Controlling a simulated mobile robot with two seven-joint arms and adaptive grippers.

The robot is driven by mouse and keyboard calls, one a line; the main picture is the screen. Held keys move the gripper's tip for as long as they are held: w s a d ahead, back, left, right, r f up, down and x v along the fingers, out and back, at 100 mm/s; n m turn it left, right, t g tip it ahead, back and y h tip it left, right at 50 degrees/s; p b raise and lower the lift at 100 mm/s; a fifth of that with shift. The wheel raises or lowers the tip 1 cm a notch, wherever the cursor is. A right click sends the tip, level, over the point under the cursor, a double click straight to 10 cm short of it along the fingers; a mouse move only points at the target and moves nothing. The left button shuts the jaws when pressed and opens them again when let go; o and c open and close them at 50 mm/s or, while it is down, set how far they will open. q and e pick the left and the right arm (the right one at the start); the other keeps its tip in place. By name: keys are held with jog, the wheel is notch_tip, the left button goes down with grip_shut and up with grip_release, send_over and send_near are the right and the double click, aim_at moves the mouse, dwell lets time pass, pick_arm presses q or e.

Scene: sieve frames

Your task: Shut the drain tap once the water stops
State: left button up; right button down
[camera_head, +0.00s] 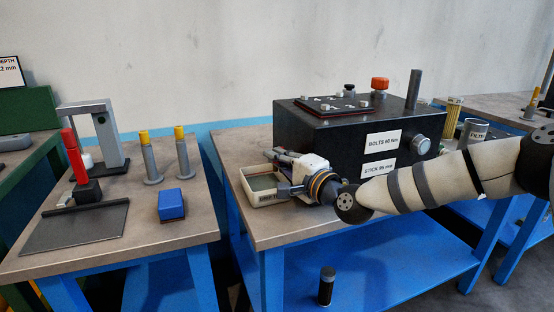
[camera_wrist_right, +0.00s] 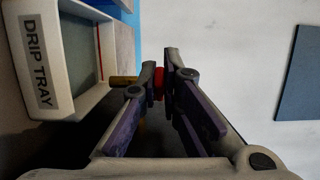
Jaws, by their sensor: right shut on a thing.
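My right gripper (camera_head: 278,172) reaches in from the right to the near left corner of the black box (camera_head: 310,137). In the right wrist view my right gripper (camera_wrist_right: 162,82) is shut on a small red part (camera_wrist_right: 159,84), the handle of the drain tap. A brass stub (camera_wrist_right: 124,81) shows just left of the fingers. The cream drip tray (camera_head: 251,188) sits under and left of the gripper, with a grey-green surface inside; its labelled wall also shows in the wrist view (camera_wrist_right: 75,103). The gripper hides the tap in the head view. No water stream is visible. My left gripper is out of view.
The box carries a dark lid plate, an orange-red knob (camera_head: 380,84) and an upright grey post (camera_head: 413,90). A blue block (camera_head: 171,204) and a red-handled press (camera_head: 74,155) stand on the left bench. A black cylinder (camera_head: 326,286) stands on the lower shelf.

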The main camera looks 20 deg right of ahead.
jog(key=c, duration=1.8)
grip_release()
jog(key=shift+o, duration=0.2)
jog(key=shift+s, duration=0.1)
jog(key=v, duration=1.2)
